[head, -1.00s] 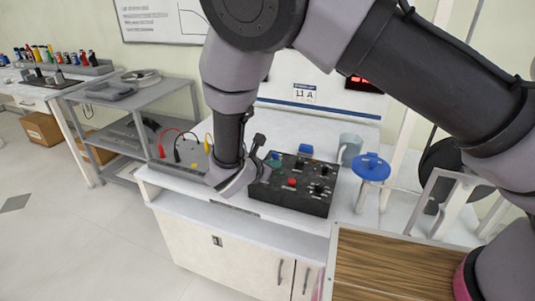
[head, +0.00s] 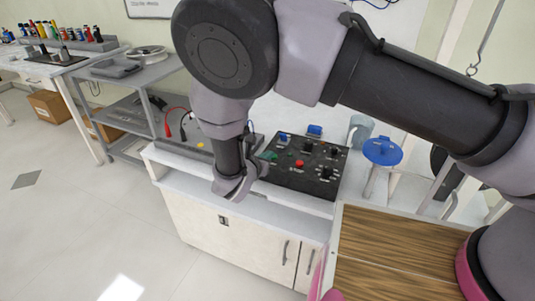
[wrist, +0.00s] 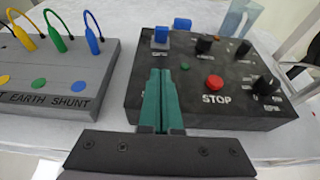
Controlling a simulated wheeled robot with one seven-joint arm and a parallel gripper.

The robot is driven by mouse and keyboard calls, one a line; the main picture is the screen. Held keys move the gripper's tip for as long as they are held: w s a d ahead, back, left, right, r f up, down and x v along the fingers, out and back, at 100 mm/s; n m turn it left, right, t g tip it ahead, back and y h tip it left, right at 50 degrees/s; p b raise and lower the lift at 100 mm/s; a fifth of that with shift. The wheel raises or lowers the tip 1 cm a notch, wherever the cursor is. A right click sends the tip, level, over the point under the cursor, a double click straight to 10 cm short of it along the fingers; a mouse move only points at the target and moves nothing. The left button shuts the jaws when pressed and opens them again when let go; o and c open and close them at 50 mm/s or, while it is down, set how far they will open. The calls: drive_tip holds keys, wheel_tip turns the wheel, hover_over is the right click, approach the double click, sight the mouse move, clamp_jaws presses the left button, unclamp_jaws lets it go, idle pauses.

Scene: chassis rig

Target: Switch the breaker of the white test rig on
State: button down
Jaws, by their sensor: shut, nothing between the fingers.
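A black control box (head: 310,182) stands on the white bench. In the wrist view its top (wrist: 205,110) carries a blue lever or switch (wrist: 160,37) at the far left, a red STOP button (wrist: 215,82), and several black knobs. The lever also shows in the head view (head: 284,138). Its label is too small to read, so I cannot tell whether it is the breaker or which way it is set. My gripper (wrist: 162,78) is shut and empty. Its green fingertips are over the box's left part, on the near side of the lever; contact is unclear.
A grey EARTH SHUNT box (wrist: 50,85) with coloured cables lies left of the control box. Another blue piece (wrist: 182,24) is behind the lever. A grey jug (head: 360,132) and a blue-topped stand (head: 382,152) are at the right. A wooden top (head: 400,250) is nearer.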

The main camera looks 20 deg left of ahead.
sight(283, 138)
drive_tip(key=x, duration=0.6)
drive_tip(key=w, duration=0.1)
drive_tip(key=w+r, duration=0.1)
drive_tip(key=w, duration=0.1)
drive_tip(key=shift+w+d, duration=0.1)
drive_tip(key=shift+d, duration=0.05)
drive_tip(key=shift+w+r, duration=0.2)
drive_tip(key=shift+w, duration=0.25)
